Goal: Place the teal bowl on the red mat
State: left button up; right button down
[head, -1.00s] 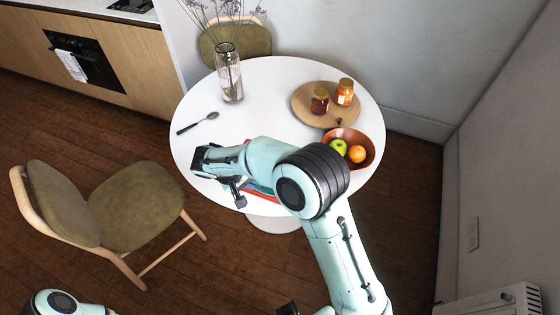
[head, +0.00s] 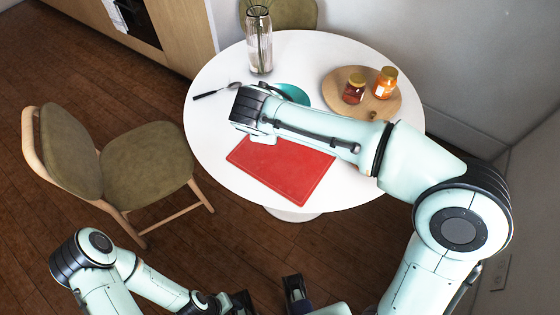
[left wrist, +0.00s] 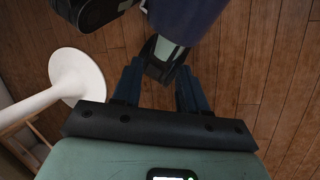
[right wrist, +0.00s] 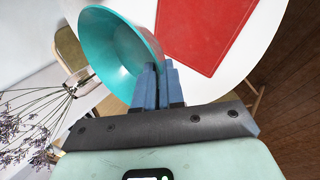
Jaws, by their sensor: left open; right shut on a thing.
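The teal bowl (head: 292,92) shows partly behind my right arm on the white table in the head view. The right wrist view shows more of the bowl (right wrist: 112,45). My right gripper (right wrist: 158,70) is shut on its rim. I cannot tell whether the bowl touches the table. The red mat (head: 283,172) lies flat at the table's near side, partly covered by my right arm; it also shows in the right wrist view (right wrist: 212,28), beside the bowl and apart from it. My left gripper (head: 268,300) is open and empty, low in front of the table; its fingers show in the left wrist view (left wrist: 160,85).
A round wooden board (head: 345,97) with two jars stands at the right of the table. A glass vase (head: 259,45) stands at the back and a dark-handled spoon (head: 215,91) lies at the left. A green chair (head: 145,165) stands left of the table.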

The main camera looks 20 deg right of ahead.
pick_arm(q)
jog(key=f+b, duration=0.1)
jog(key=b, duration=0.1)
jog(key=w+f+b, duration=0.1)
jog(key=f, duration=0.1)
jog(key=shift+w+t+b, duration=0.1)
jog(key=shift+t+b, duration=0.2)
jog(key=shift+b, duration=0.05)
pick_arm(e)
notch_tip(320, 180, down, 19)
jog(key=shift+f, duration=0.2)
pick_arm(q)
jog(key=shift+f, duration=0.1)
pick_arm(e)
jog(key=c, duration=1.6)
grip_release()
jog(key=shift+f, duration=0.2)
jog(key=o, duration=0.4)
jog(key=shift+c, duration=0.2)
jog(key=shift+r, duration=0.1)
jog(key=shift+r, duration=0.1)
pick_arm(q)
jog(key=shift+s+r+p, duration=0.25)
jog(key=shift+r+p, duration=0.35)
jog(key=shift+p, duration=0.05)
pick_arm(e)
jog(key=v, duration=1.2)
